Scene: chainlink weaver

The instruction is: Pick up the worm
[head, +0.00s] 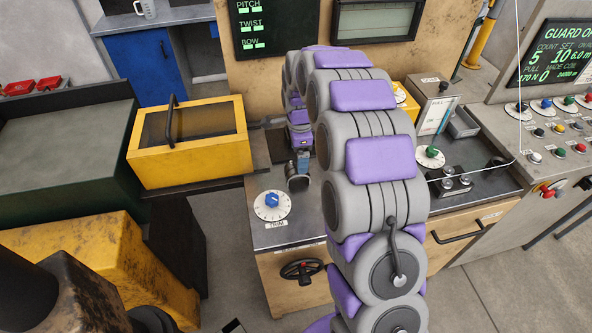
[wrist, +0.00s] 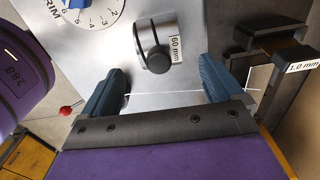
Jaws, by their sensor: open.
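A grey cylinder (wrist: 155,45) with a dark slotted end and a "60 mm" tag is on the metal worktop in the wrist view. It may be the worm, but I cannot tell for certain. A grey round piece (head: 298,182) shows below my gripper (head: 302,160) in the head view, probably the same cylinder. In the wrist view my gripper (wrist: 163,70) is open, its blue fingers far apart on either side of the cylinder's near end. Nothing is visibly held. A thin white wire (wrist: 185,91) crosses between the fingers.
A trim dial (head: 272,204) sits on the worktop left of the gripper. A dark fixture tagged "1.0 mm" (wrist: 302,66) stands close to the right finger. A yellow lidded box (head: 190,148) is to the left. A control panel (head: 556,130) is at right.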

